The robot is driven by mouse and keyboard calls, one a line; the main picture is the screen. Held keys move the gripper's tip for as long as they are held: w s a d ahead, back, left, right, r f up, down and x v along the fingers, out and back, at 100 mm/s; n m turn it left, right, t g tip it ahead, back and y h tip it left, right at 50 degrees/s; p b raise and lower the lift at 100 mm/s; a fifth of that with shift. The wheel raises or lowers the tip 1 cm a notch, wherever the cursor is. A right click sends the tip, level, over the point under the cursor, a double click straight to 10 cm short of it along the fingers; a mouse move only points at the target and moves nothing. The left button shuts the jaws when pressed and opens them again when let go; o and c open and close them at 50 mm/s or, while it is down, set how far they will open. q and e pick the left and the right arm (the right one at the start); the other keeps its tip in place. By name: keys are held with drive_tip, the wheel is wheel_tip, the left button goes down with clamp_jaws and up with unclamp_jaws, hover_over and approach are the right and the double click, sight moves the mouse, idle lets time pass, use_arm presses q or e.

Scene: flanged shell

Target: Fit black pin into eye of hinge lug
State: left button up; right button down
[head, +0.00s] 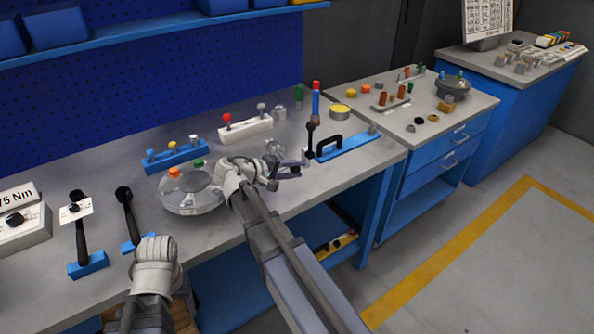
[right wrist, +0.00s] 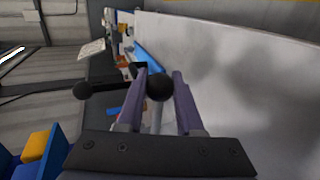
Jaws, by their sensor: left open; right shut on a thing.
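My right gripper (head: 298,166) is over the workbench, in front of the blue block with a black handle. Its purple fingers, seen in the right wrist view (right wrist: 160,102), are shut on a black ball-ended piece, which looks like the black pin (head: 311,127). The piece stands roughly upright in the head view, with its ball end up. In the right wrist view one black ball (right wrist: 160,87) sits between the fingers and another (right wrist: 82,90) sticks out to the left. My left gripper (head: 157,262) is low at the bench's front edge, open, with its fingers mostly hidden. I cannot make out the hinge lug's eye.
A round grey shell (head: 190,201) with orange and green caps sits left of my right wrist. The blue block with a black handle (head: 345,149) lies on the right. Blue (head: 177,157) and white (head: 246,130) racks stand behind. Black-handled tools (head: 127,215) stand at left.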

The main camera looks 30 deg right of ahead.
sight(281, 157)
drive_tip(key=shift+w+a, duration=0.15)
drive_tip(key=shift+w, duration=1.7)
drive_tip(key=shift+w+a, duration=0.15)
drive_tip(key=shift+w, duration=1.7)
drive_tip(key=shift+c, duration=2.3)
unclamp_jaws()
drive_tip(key=p+v, duration=0.3)
drive_tip(key=v, duration=0.4)
drive_tip(key=shift+a, duration=0.4)
drive_tip(key=shift+r, duration=0.1)
